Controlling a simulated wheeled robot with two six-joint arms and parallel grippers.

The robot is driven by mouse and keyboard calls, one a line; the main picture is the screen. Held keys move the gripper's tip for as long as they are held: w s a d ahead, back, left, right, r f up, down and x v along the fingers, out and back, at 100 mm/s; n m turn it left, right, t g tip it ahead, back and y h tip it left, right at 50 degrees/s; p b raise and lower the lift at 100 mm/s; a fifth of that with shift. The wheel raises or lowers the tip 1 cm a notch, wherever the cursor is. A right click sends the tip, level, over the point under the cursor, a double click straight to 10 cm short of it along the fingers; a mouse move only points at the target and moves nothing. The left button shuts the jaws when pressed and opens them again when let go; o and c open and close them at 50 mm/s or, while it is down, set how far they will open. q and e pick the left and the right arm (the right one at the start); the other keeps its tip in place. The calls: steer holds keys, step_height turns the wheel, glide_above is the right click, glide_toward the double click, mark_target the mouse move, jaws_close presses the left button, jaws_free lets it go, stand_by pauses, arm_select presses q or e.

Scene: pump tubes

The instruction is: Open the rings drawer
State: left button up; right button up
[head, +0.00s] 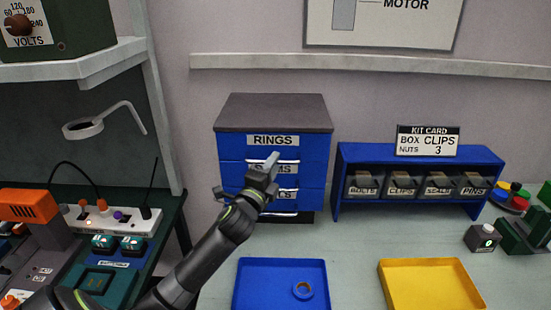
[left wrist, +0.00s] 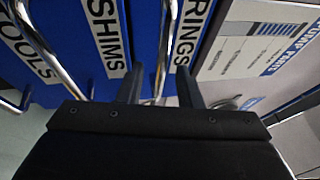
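The blue drawer cabinet (head: 224,150) stands against the wall, with drawers labelled RINGS, SHIMS and, partly hidden, TOOLS. The rings drawer (head: 232,147) is on top and looks shut. My left gripper (head: 271,161) is in front of the cabinet, just under the RINGS label, and covers part of the SHIMS drawer. In the left wrist view its two dark fingers (left wrist: 161,85) are apart. The chrome rings handle (left wrist: 168,40) runs between them in the picture; I cannot tell if they touch it. The RINGS label (left wrist: 190,32) shows beyond. My right gripper is not in view.
A blue bin rack (head: 340,180) stands to the right of the cabinet. A power strip (head: 130,222) is at left.

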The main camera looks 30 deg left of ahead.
arm_select(q)
steer(key=shift+x, duration=0.95)
jaws_close()
